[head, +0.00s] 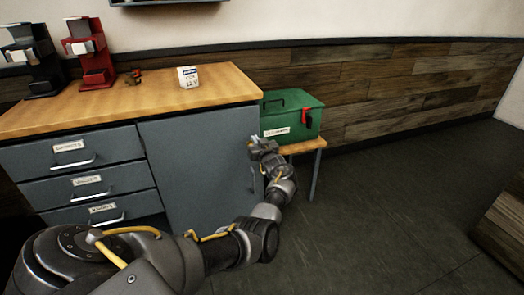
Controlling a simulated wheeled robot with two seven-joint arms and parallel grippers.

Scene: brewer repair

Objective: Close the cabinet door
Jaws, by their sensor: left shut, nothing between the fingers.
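The cabinet door (197,165) is a flat blue-grey panel on the right half of the workbench cabinet. It looks flush with the front, or nearly so; I cannot tell if it is fully closed. A slim handle (252,179) is at its right edge. My left gripper (255,143) is shut and empty. It is at the upper right edge of the door, in front of the bench corner; I cannot tell if it touches the door. My left forearm covers the lower part of the door. My right gripper is not in view.
Several labelled drawers (85,183) fill the cabinet's left side. A red brewer (92,55), a dark brewer (33,60) and a small white box (188,77) stand on the wooden top (140,98). A green toolbox (290,115) sits on a small table (305,146).

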